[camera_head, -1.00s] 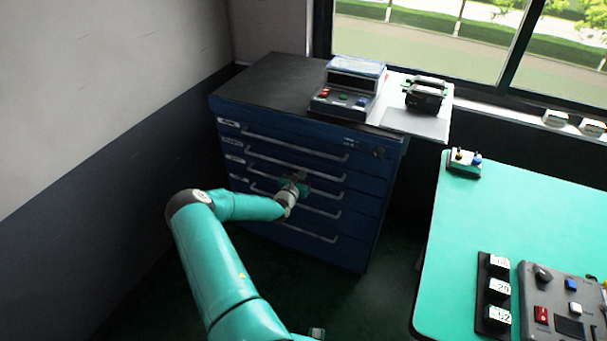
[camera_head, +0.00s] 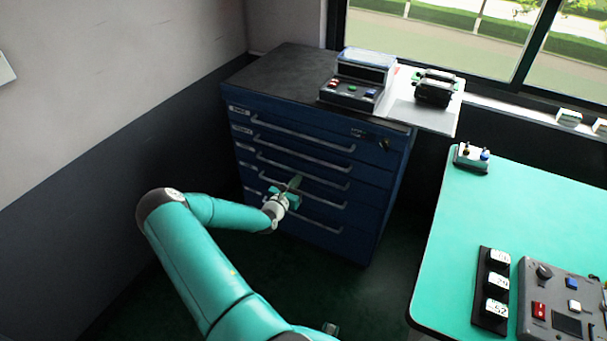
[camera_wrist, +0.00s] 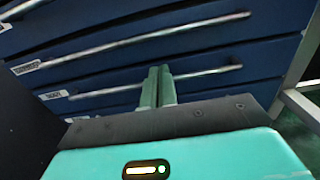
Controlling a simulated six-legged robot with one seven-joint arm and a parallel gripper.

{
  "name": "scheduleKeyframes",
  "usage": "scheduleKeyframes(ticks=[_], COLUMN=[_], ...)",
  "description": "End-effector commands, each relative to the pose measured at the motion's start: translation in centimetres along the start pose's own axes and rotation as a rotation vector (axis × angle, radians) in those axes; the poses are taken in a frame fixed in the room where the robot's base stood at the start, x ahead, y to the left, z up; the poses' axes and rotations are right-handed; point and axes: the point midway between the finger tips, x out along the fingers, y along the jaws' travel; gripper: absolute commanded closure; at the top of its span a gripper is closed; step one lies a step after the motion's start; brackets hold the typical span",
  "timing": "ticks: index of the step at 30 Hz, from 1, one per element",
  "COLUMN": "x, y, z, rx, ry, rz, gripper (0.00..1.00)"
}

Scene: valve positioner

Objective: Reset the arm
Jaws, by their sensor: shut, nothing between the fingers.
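My teal arm reaches forward from the bottom of the head view and bends at an elbow on the left. My gripper (camera_head: 294,184) is at its end, in front of the lower drawers of the blue cabinet (camera_head: 358,246). In the wrist view the two green fingers of my gripper (camera_wrist: 158,78) stand side by side, shut with nothing between them. Behind them are the blue drawer fronts and long metal handles. Whether the fingers touch a drawer or handle cannot be told.
A control box (camera_head: 352,94) and a black device (camera_head: 434,90) stand on the cabinet top. Dark floor lies between cabinet and table.

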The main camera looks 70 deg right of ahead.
Motion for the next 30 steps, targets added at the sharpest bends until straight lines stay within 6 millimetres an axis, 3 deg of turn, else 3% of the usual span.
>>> scheduleKeyframes(ticks=[6,17,23,30], x=[-2.2,-2.5,-4.3,-8.8], y=[0.0,-0.1,1.2,2.9], z=[0.1,0.4,3.7,9.0], rx=[0.002,0.014,0.158,0.428], ry=[-0.001,-0.001,0.003,0.051], rz=[0.001,-0.006,-0.084,-0.235], gripper=[1.0,1.0,1.0,1.0])
